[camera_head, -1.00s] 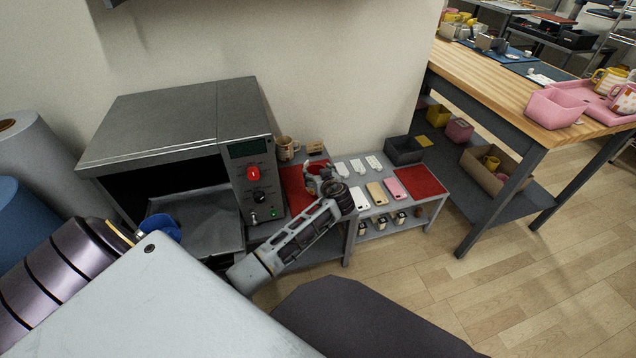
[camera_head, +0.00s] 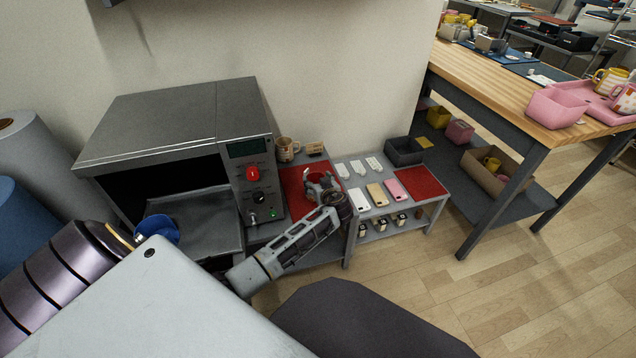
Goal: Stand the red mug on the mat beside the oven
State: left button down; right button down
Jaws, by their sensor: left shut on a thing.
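The red mug (camera_head: 315,176) is small and partly hidden by my left gripper (camera_head: 322,186). My left gripper is shut on it, with the arm reaching up from the lower left. The mug is over or on the red mat (camera_head: 294,196) on the grey table right of the oven (camera_head: 165,125). I cannot tell whether its base touches the mat. The oven is a grey box with an open front and a control panel with a red knob. My right gripper is not in view.
A patterned mug (camera_head: 287,149) stands behind the mat by the wall. Phone cases (camera_head: 377,193) and a second red mat (camera_head: 422,182) lie to the right. A blue object (camera_head: 160,229) is at the oven's front. A wooden workbench (camera_head: 500,82) stands at the right.

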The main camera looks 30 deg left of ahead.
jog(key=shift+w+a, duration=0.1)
pick_arm(q)
jog(key=shift+c, duration=1.1)
grip_release()
jog(key=shift+f, duration=0.1)
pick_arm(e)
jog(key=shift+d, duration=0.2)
pick_arm(q)
jog(key=shift+s+d+r, duration=0.25)
jog(key=shift+d, duration=0.1)
jog(key=p+v, duration=0.2)
jog(key=v, duration=0.9)
jog(key=shift+p, duration=0.4)
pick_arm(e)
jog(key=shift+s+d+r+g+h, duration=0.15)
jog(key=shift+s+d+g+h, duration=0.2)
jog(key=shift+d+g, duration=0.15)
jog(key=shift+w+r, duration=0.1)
